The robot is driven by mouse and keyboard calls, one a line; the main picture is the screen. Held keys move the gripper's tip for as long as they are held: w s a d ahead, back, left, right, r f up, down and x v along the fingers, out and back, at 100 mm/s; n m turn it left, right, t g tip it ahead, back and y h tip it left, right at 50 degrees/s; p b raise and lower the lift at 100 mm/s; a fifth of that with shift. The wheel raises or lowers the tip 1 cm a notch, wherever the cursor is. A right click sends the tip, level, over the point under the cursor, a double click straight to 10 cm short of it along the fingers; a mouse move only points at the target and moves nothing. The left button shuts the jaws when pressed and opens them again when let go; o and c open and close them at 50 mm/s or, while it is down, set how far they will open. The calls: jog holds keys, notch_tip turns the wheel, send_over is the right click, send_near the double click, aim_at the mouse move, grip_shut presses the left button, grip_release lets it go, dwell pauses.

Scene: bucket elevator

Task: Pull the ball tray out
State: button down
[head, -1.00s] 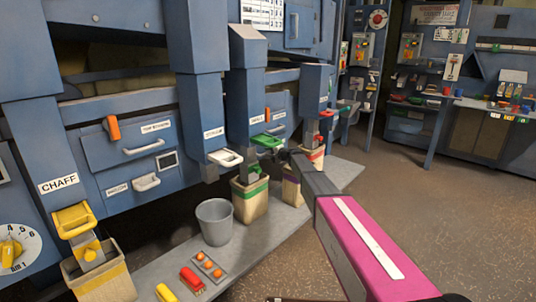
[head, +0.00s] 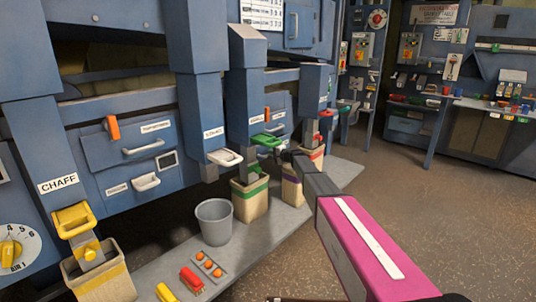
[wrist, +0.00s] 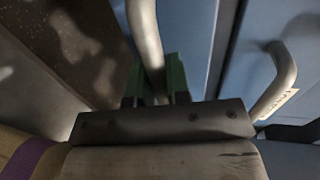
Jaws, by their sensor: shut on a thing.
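My gripper (wrist: 157,85) is shut on a pale bar handle (wrist: 146,40) in the wrist view, its green pads on either side of the bar. A blue panel (wrist: 185,45) lies behind the bar. A second pale handle (wrist: 278,80) with a white label stands to the right on another blue front. In the head view my gripper (head: 290,153) is at the second blue machine, low by its drawers (head: 277,122), and the held handle is hidden there. I cannot read which label belongs to the held handle.
The brown floor (head: 440,215) to the right is clear.

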jog(key=f+v, duration=0.2)
jog(key=v, duration=1)
jog(key=d+f+v, duration=0.1)
jog(key=f+v, duration=0.2)
jog(key=v, duration=1)
jog(key=shift+s+d+f, duration=0.2)
jog(key=shift+s+d, duration=0.1)
jog(key=shift+s, duration=0.2)
jog(key=c, duration=1.1)
grip_release()
jog(key=shift+s+d, duration=0.1)
jog(key=v, duration=1)
jog(key=shift+d, duration=0.25)
jog(key=shift+s, duration=0.25)
